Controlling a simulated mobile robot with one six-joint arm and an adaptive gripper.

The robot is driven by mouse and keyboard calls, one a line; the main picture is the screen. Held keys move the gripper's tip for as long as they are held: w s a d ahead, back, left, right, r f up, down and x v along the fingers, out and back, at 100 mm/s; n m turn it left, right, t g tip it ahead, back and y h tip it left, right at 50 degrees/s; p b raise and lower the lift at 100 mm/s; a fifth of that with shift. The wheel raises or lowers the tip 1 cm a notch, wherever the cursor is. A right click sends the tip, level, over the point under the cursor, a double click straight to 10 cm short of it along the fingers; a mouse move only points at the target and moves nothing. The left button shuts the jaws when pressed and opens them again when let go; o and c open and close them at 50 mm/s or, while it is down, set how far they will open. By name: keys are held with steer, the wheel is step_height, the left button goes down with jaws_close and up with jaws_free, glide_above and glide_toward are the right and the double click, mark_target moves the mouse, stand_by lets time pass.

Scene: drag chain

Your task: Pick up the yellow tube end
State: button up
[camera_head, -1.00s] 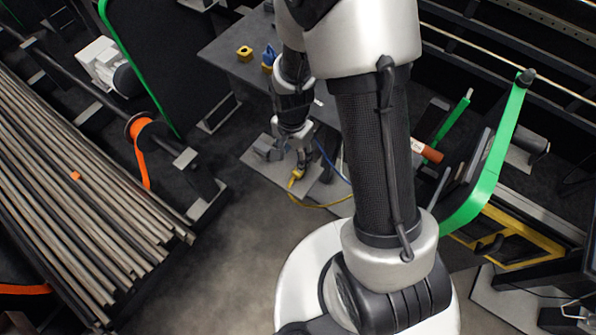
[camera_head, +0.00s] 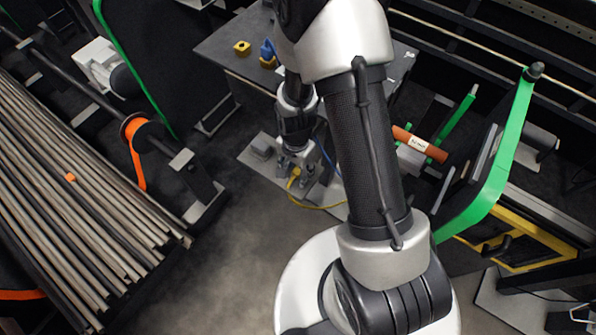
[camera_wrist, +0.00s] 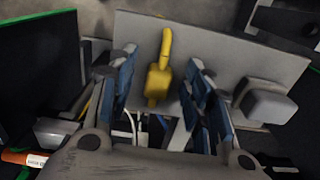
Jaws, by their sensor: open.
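The yellow tube end (camera_wrist: 158,82) shows in the wrist view as a yellow block with a short upright neck. It lies in front of a grey plate (camera_wrist: 215,50), between the two blue-padded fingers of my gripper (camera_wrist: 163,95). The fingers stand apart on either side of it, with a visible gap on both sides. In the head view the yellow tube end (camera_head: 294,174) is small and partly hidden by my gripper (camera_head: 296,172), which is just over it. A yellow tube (camera_head: 318,207) curves away to the right below it.
A grey block (camera_wrist: 267,103) sits on the plate to the right of my gripper. A dark table (camera_head: 225,50) with a yellow block (camera_head: 242,47) and a blue item (camera_head: 267,50) stands behind. An orange cylinder (camera_head: 420,145) lies right of my arm. Open floor (camera_head: 230,250) is in front.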

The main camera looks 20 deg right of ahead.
mark_target(296, 172)
steer(key=shift+c, duration=0.6)
steer(key=c, duration=0.8)
steer(key=shift+r, duration=0.15)
steer(key=shift+c, duration=0.2)
step_height(296, 172, up, 20)
steer(key=p, duration=0.6)
steer(key=shift+p, duration=0.3)
steer(key=o, duration=0.3)
jaws_close()
